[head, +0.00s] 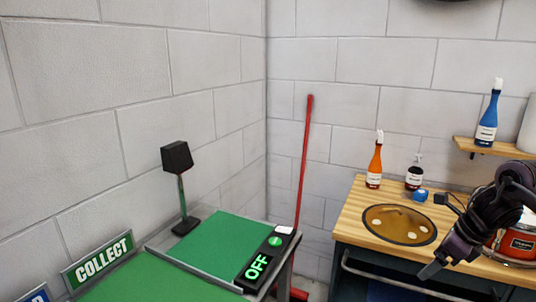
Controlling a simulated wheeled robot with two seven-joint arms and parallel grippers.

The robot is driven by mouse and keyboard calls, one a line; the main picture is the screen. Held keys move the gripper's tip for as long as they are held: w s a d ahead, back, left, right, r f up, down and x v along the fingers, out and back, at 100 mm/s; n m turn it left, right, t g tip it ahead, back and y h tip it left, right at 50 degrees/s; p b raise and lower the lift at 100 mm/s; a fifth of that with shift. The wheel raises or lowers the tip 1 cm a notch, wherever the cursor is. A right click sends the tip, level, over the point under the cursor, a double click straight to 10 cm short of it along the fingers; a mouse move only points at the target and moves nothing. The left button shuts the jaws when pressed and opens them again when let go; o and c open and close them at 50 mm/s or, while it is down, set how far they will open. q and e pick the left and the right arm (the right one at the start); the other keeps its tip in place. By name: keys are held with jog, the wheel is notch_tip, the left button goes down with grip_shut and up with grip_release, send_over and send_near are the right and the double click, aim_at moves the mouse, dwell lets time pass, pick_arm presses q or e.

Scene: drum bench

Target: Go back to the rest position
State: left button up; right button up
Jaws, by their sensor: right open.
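My right gripper (432,270) is at the lower right, at the end of my dark arm that comes in from the right edge. It points down and to the left in front of the wooden bench's front edge (455,262). Its jaws are open, and I see nothing between them. My left arm and left gripper are not in view.
A brown round disc (400,224) lies on the bench. An orange bottle (375,165), a dark bottle (414,176) and a blue item (420,195) stand behind it. A red drum-like object (522,243) is partly behind my arm. A green table (215,240) carries an OFF box (262,262).

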jog(key=w+a+f+m+t+y, duration=0.1)
jog(key=w+a+f+m, duration=0.35)
jog(key=a+f, duration=0.35)
jog(key=w+a+f+m+t+y, duration=0.1)
jog(key=w+a+f+m, duration=0.4)
jog(key=f, duration=0.6)
jog(key=s+a+f+m, duration=0.3)
jog(key=f+m, duration=0.2)
jog(key=f, duration=0.3)
jog(key=s+a+f+m, duration=0.25)
jog(key=f+m, duration=0.25)
jog(key=f, duration=0.4)
jog(key=s+a+f+m+h, duration=0.2)
jog(key=s+f+m, duration=0.9)
jog(key=s+f, duration=0.65)
jog(key=s+f+m+g+h, duration=0.1)
jog(key=s+f+m, duration=0.2)
jog(key=s, duration=0.7)
jog(key=s+f+m+g+h, duration=0.1)
jog(key=s+f+m, duration=0.3)
jog(key=s, duration=0.7)
jog(key=s+f+m+g, duration=0.2)
jog(key=s+f+m, duration=0.1)
jog(key=s, duration=0.8)
jog(key=shift+a+f+g+h, duration=0.3)
jog(key=shift+f+h, duration=0.1)
jog(key=shift+f, duration=0.2)
